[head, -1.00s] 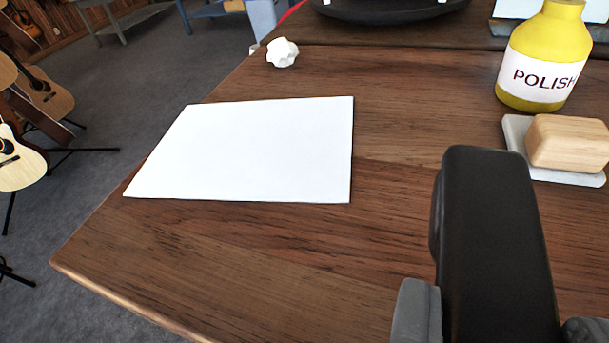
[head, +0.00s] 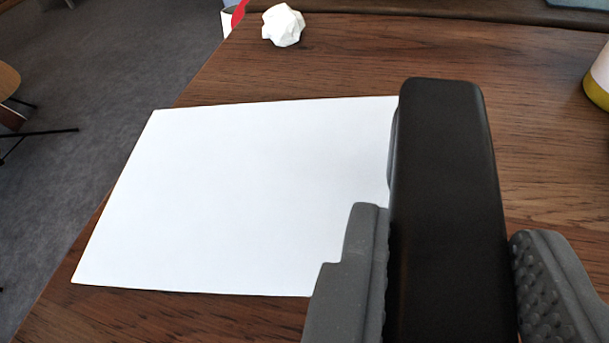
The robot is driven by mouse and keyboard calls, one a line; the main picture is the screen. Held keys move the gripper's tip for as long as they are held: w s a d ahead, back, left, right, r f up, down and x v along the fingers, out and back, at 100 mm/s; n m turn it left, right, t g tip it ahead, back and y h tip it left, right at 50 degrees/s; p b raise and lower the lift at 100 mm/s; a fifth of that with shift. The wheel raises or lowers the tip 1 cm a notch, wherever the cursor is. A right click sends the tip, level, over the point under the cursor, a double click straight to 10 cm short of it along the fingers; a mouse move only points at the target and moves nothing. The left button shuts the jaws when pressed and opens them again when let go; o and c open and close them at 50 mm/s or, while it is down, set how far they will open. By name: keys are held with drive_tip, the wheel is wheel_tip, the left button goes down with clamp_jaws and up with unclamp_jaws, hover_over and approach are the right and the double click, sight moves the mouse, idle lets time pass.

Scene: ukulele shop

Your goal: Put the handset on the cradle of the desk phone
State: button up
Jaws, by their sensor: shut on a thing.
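The black handset (head: 443,190) is held in my gripper (head: 447,270) at the lower right of the head view. The grey finger pads sit on both its left and right sides, and its long body points away from me, above the table. Its lower end is cut off by the picture's bottom edge. The desk phone and its cradle are not in view.
A white sheet of paper (head: 230,200) lies flat on the wooden table (head: 420,50), partly covered by the handset and left finger. A crumpled paper ball (head: 283,25) lies behind it. A bottle (head: 602,80) stands at the right edge. Grey floor (head: 90,90) shows beyond the table's left edge.

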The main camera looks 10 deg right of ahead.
drive_tip(key=shift+w+r, duration=0.1)
drive_tip(key=shift+w, duration=0.6)
drive_tip(key=shift+w+a, duration=0.3)
drive_tip(key=shift+w, duration=0.45)
drive_tip(key=shift+s+f+p, duration=0.15)
drive_tip(key=shift+f+p, duration=0.2)
drive_tip(key=shift+f, duration=1.4)
drive_tip(key=shift+f, duration=0.2)
drive_tip(key=o, duration=1.2)
drive_tip(key=shift+c, duration=0.2)
drive_tip(key=b+v, duration=0.1)
drive_tip(key=v, duration=1.3)
drive_tip(key=shift+b, duration=0.4)
drive_tip(key=shift+a, duration=0.1)
